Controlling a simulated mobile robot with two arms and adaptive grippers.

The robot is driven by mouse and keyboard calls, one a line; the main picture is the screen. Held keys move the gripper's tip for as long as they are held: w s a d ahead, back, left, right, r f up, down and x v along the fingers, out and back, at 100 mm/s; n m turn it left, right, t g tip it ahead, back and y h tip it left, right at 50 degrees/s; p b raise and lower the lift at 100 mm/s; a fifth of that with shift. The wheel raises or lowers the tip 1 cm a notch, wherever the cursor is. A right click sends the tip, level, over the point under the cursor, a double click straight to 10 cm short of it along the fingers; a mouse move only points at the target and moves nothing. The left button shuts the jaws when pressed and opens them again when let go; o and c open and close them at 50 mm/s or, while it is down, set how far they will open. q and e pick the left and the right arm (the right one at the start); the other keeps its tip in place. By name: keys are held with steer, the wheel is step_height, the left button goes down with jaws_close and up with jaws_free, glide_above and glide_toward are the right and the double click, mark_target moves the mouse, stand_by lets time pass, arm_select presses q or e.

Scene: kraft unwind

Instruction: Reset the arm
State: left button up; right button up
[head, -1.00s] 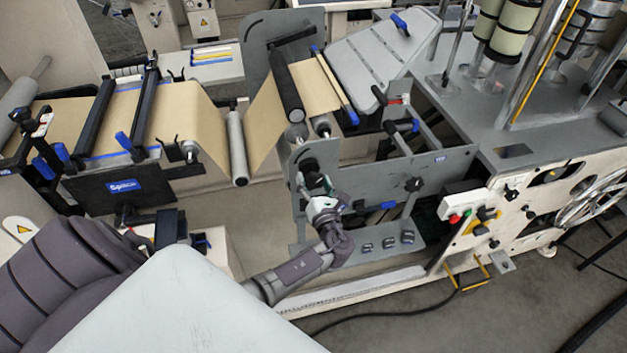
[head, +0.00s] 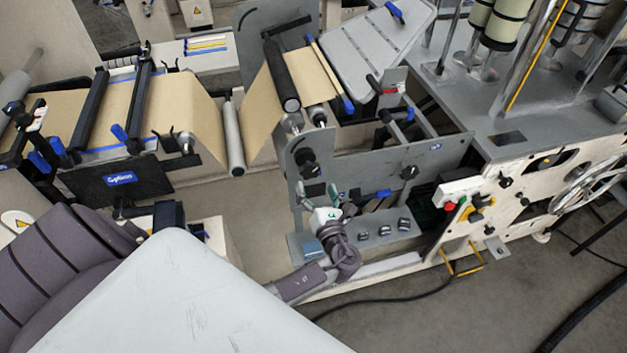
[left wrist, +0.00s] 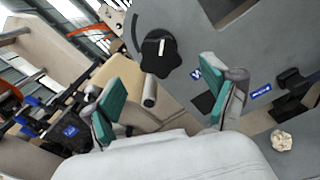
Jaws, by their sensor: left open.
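My left gripper (head: 318,190) is in front of the grey side plate of the unwind machine, just below a black knob (head: 309,170). Its fingers are apart, with nothing seen between them. In the left wrist view the two green-padded fingers (left wrist: 162,95) also stand wide apart. The black knob with a white mark (left wrist: 158,53) shows beyond them, apart from both fingertips. My left arm comes in from the lower left and bends at the wrist. My right gripper is not in view.
A grey ledge (head: 415,233) with several small dark blocks lies right of my wrist. A brown paper web (head: 185,110) runs over rollers at the left. A control box with coloured buttons (head: 462,200) stands at the right. Floor is open at the lower right.

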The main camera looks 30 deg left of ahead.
arm_select(q)
steer(key=shift+s+d, duration=0.1)
stand_by(0.4)
steer(key=s+f+n+g+h+b, duration=0.25)
steer(key=s+f, duration=0.25)
steer(key=f, duration=0.6)
steer(key=s+d+f+n+g+h+b, duration=0.1)
steer(key=s+f+n+g+h+b, duration=0.3)
steer(key=f, duration=0.7)
steer(key=s+f+n+h, duration=0.15)
steer(key=s+f, duration=0.45)
steer(key=f, duration=0.6)
steer(key=s+d+f+n+g+h+b, duration=0.2)
steer(key=s+d+f+n+b, duration=0.1)
steer(key=s+f+n, duration=0.7)
steer(key=s+d+f+n+g+h+b, duration=0.2)
steer(key=s+f+n+b, duration=0.3)
steer(key=s+f+n, duration=0.5)
steer(key=s+d+h, duration=0.1)
steer(key=s, duration=0.6)
steer(key=shift+s+f+h, duration=0.3)
steer(key=shift+s+f, duration=0.05)
